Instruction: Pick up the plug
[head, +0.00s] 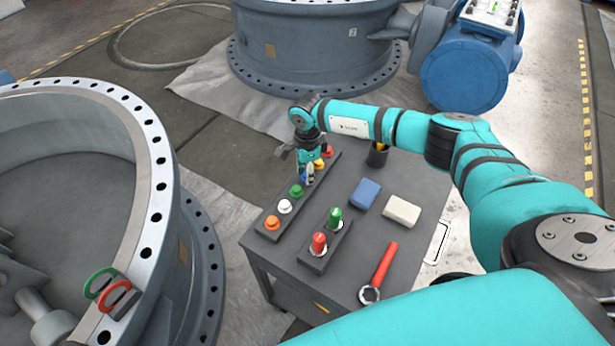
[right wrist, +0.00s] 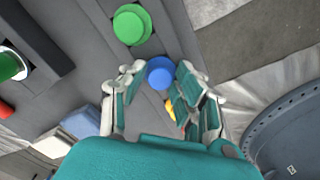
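A row of coloured plugs sits in a long dark holder (head: 262,229) on the cart: orange (head: 273,222), white (head: 285,206), green (head: 297,191), blue (head: 307,174), yellow (head: 319,164) and red (head: 327,152). My right gripper (head: 306,170) reaches down over the blue plug, which it partly hides in the head view. In the right wrist view the blue plug (right wrist: 160,72) lies between the fingertips (right wrist: 160,80), nearer the right finger. The fingers are spread; whether one touches the plug I cannot tell. The green plug (right wrist: 132,25) lies just beyond. My left gripper is not in view.
A shorter block (head: 322,261) holds a red (head: 319,243) and a green (head: 335,217) plug. A blue block (head: 366,194), white block (head: 401,210), red-handled wrench (head: 385,265) and dark cup (head: 377,155) are on the cart. Large valve bodies (head: 165,180) stand around.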

